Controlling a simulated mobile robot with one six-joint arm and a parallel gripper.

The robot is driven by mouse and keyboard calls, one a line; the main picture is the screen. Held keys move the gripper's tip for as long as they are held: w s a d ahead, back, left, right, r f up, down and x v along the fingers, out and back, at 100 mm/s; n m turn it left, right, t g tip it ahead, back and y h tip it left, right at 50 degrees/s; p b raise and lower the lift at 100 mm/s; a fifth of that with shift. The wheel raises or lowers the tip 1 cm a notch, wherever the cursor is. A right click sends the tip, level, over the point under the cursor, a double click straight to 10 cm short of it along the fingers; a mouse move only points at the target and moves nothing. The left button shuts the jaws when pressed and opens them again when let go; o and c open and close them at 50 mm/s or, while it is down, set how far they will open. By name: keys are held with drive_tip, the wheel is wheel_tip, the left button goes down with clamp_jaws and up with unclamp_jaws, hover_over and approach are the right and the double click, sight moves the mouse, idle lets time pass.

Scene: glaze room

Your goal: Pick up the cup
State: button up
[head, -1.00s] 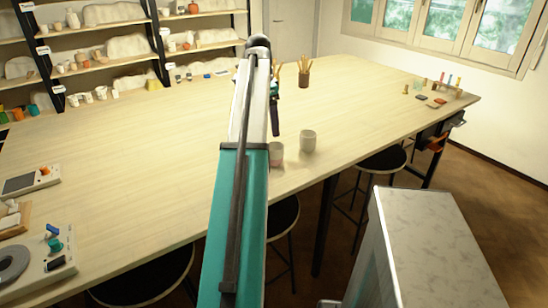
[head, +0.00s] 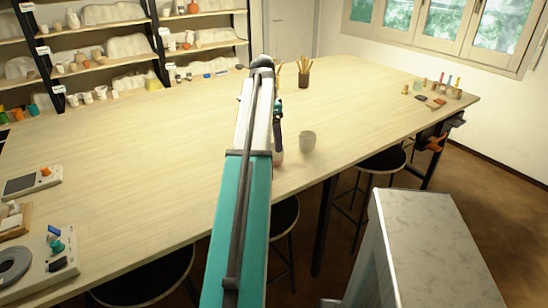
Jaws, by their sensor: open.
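My gripper (head: 278,147) points down at this second cup and is open. Its fingers are small and dark against the cup, so I cannot tell whether they are around it or just above it.
A pot of brushes or tools (head: 304,79) stands behind the cups. Small jars and tools (head: 440,92) sit at the right end. Scales (head: 32,181) and a banding wheel (head: 14,266) lie at left. Stools (head: 383,160) stand below the front edge. The middle is clear.

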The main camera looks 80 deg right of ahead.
sight(275, 154)
drive_tip(key=shift+s+d+f, duration=0.1)
drive_tip(key=shift+s+f, duration=0.05)
drive_tip(key=shift+f, duration=1.3)
drive_tip(key=shift+s+d+f+p, duration=0.15)
drive_tip(key=shift+f+p, duration=0.3)
drive_tip(key=shift+f, duration=0.85)
drive_tip(key=shift+s+d+f+p, duration=0.15)
drive_tip(key=shift+f+p, duration=0.3)
drive_tip(key=shift+f, duration=0.8)
drive_tip(key=c, duration=1.2)
